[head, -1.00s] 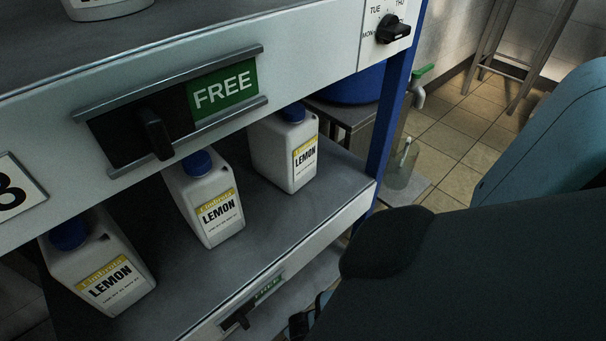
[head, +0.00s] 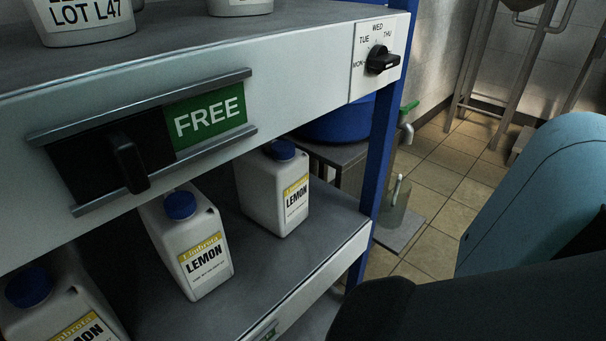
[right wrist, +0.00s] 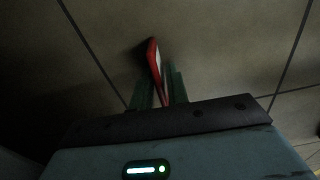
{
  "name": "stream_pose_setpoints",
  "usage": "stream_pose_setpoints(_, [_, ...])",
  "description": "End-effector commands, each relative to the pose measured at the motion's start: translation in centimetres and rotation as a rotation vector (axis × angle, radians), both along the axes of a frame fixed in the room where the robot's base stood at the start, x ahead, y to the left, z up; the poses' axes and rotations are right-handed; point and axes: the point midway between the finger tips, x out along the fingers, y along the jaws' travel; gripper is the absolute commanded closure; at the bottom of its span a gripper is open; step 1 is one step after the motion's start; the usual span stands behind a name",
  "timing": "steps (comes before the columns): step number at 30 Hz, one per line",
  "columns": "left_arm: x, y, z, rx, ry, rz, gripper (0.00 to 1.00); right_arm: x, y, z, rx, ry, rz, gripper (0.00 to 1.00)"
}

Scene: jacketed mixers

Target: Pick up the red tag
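The red tag (right wrist: 154,58) shows in the right wrist view as a thin, nearly edge-on piece with a red edge and a pale face. It sits between the two greenish fingers of my right gripper (right wrist: 160,88), which are close together on it, and its far end sticks out past the fingertips. A dark shadow lies on the tiles beside that end; I cannot tell whether it touches the floor. In the head view the right gripper is hidden, and the tag does not show. My left gripper is in neither view.
A shelf rack with a blue post (head: 379,150) stands at left, holding several white LEMON jugs (head: 191,245). Its front carries a FREE slider (head: 207,122) and a day dial (head: 381,60). A blue tub (head: 340,124) stands behind. Tiled floor (head: 451,160) is open beyond.

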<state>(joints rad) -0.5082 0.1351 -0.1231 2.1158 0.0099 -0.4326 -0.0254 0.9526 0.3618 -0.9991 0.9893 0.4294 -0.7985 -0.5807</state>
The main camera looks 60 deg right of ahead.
Motion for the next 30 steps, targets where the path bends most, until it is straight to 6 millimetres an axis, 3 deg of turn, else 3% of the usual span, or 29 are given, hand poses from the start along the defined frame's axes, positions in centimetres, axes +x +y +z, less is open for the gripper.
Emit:
stream_pose_setpoints(1, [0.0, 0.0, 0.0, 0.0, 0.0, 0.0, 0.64, 0.0, 0.0, 0.0, 0.0, 0.0, 0.0, 0.9])
stream_pose_setpoints(3, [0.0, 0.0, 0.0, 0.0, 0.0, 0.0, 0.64, 0.0, 0.0, 0.0, 0.0, 0.0, 0.0, 1.0])
stream_pose_setpoints(17, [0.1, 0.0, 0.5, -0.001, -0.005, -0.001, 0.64, 0.0, -0.1, 0.7, 0.0, -0.001, 0.0, 1.0])
stream_pose_setpoints(30, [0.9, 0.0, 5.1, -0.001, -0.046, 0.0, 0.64, 0.1, 0.0, 7.9, 0.0, -0.004, 0.0, 1.0])
